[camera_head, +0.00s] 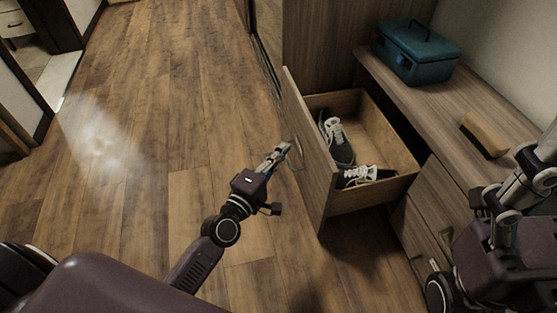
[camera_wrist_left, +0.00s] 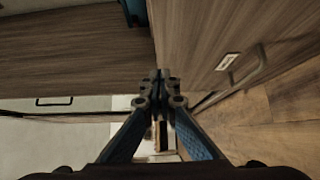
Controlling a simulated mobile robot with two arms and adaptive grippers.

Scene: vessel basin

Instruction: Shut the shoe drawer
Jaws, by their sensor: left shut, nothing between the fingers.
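The shoe drawer (camera_head: 312,170) is pulled well out of the wooden cabinet in the head view. A pair of dark shoes with white laces (camera_head: 338,140) lies inside it. Its front panel faces left and carries a metal handle (camera_head: 297,153). My left gripper (camera_head: 284,149) is shut and empty, with its tips close to the outside of that front, near the handle. I cannot tell whether they touch. The left wrist view shows the closed fingers (camera_wrist_left: 160,78) beside a wooden panel with a handle (camera_wrist_left: 246,70). My right gripper (camera_head: 545,150) is partly cut off at the right edge.
A teal box (camera_head: 418,52) and a tan block-like object (camera_head: 485,134) stand on the cabinet top (camera_head: 445,100). Closed drawers (camera_head: 425,235) with handles lie right of the open one. The wooden floor (camera_head: 150,150) to the left is clear.

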